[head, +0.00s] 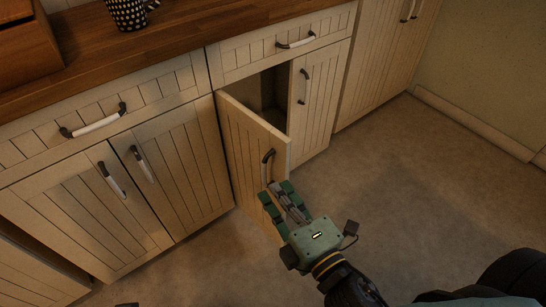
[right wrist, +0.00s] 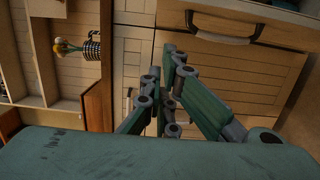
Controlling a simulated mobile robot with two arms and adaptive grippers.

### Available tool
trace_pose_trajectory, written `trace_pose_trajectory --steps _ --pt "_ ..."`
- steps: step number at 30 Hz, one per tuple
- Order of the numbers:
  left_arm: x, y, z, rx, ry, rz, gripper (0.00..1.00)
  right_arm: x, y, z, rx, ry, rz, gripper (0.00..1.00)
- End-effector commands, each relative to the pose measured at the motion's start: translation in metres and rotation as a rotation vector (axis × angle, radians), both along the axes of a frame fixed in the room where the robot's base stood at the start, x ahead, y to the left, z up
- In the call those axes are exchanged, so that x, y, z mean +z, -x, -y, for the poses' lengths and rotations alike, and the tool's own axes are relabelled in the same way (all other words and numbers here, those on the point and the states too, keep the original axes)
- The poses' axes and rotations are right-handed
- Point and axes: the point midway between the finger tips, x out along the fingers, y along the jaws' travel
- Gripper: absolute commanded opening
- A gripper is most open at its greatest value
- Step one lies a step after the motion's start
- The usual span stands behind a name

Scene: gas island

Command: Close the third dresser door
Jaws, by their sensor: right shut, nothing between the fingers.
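The dresser (head: 195,95) is a row of cream panelled fronts under a wooden top. One of its doors (head: 245,140) stands ajar, swung out toward me, with a dark handle (head: 268,165) near its free edge. The dark inside of the cabinet (head: 270,100) shows behind it. My right gripper (head: 278,190) is shut and empty, its green fingers just below the handle, at the door's lower free edge. I cannot tell whether they touch the door. In the right wrist view the gripper (right wrist: 165,95) is in front of panelled fronts. My left gripper is not in view.
The neighbouring doors (head: 180,165) and the drawers (head: 285,50) are closed. A dark dotted cup (head: 127,12) and a wooden box (head: 25,45) stand on the top (head: 180,30). The floor (head: 400,180) to the right is clear up to the wall.

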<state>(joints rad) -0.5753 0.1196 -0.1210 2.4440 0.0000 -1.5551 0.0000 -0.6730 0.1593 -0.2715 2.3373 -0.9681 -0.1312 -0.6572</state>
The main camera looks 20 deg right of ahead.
Motion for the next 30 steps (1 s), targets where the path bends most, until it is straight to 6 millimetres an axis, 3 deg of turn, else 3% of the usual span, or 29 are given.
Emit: trace_pose_trajectory --steps 16,22,30 --pt "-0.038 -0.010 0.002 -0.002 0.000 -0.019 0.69 0.002 -0.082 -0.015 0.001 0.002 0.002 0.00" --pt "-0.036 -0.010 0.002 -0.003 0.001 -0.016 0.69 0.000 -0.092 0.012 0.001 0.001 0.000 0.00" --pt "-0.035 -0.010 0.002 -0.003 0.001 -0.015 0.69 0.000 -0.096 0.020 0.001 -0.003 -0.001 0.00"
